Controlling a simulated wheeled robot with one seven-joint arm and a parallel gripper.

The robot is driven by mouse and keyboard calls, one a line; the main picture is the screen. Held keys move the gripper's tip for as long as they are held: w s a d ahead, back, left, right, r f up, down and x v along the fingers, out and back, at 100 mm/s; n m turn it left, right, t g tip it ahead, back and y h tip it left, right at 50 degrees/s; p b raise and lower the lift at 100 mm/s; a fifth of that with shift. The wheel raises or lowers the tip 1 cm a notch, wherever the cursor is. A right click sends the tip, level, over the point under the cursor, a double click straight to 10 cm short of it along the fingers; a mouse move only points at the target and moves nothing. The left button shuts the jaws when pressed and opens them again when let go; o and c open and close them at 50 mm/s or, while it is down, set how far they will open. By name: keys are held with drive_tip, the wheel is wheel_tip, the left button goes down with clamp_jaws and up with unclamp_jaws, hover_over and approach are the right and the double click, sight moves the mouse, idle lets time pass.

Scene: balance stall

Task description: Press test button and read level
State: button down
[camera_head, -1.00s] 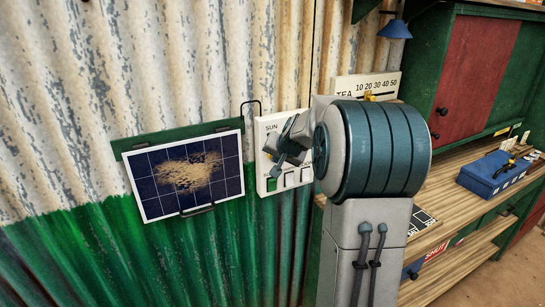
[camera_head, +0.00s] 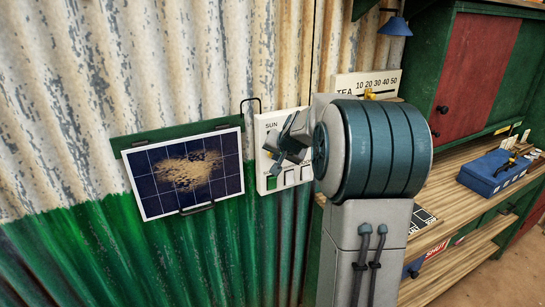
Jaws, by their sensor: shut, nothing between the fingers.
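A white panel (camera_head: 262,128) marked "SUN" hangs on the corrugated wall, right of a solar panel (camera_head: 160,195) with a sandy patch on it. A row of small squares (camera_head: 289,178) runs along the panel's lower edge, the leftmost one green. Which part is the test button, and what level shows, I cannot tell at this size. My gripper (camera_head: 272,160) is shut and empty in front of the panel's middle, above the row of squares. My gripper and arm hide much of the panel's face. I cannot tell whether the fingertips touch it.
A wooden counter (camera_head: 450,205) runs along the right, with a blue box (camera_head: 492,173) on it. A board marked "TEA" with numbers (camera_head: 368,84) stands behind my arm. A green and red cabinet (camera_head: 470,65) and a blue lamp (camera_head: 396,27) are above.

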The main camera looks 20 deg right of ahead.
drive_tip(key=shift+s+b, duration=0.3)
drive_tip(key=shift+s, duration=0.2)
drive_tip(key=shift+f, duration=0.1)
drive_tip(key=s+b, duration=0.4)
drive_tip(key=s, duration=0.1)
drive_tip(key=shift+d, duration=0.1)
idle(0.4)
drive_tip(key=s+a+f+n+g+y, duration=0.1)
drive_tip(key=s+a+f+n+g, duration=0.1)
drive_tip(key=s+a, duration=0.45)
drive_tip(key=s+a+f+n+g, duration=0.1)
drive_tip(key=s+a+f+n, duration=0.15)
drive_tip(key=s+a, duration=0.45)
drive_tip(key=s+a+f+n+g, duration=0.1)
drive_tip(key=s+a+f, duration=0.1)
drive_tip(key=s, duration=0.5)
drive_tip(key=s+a+f+n+g, duration=0.2)
drive_tip(key=s+a+f, duration=0.1)
drive_tip(key=s, duration=0.4)
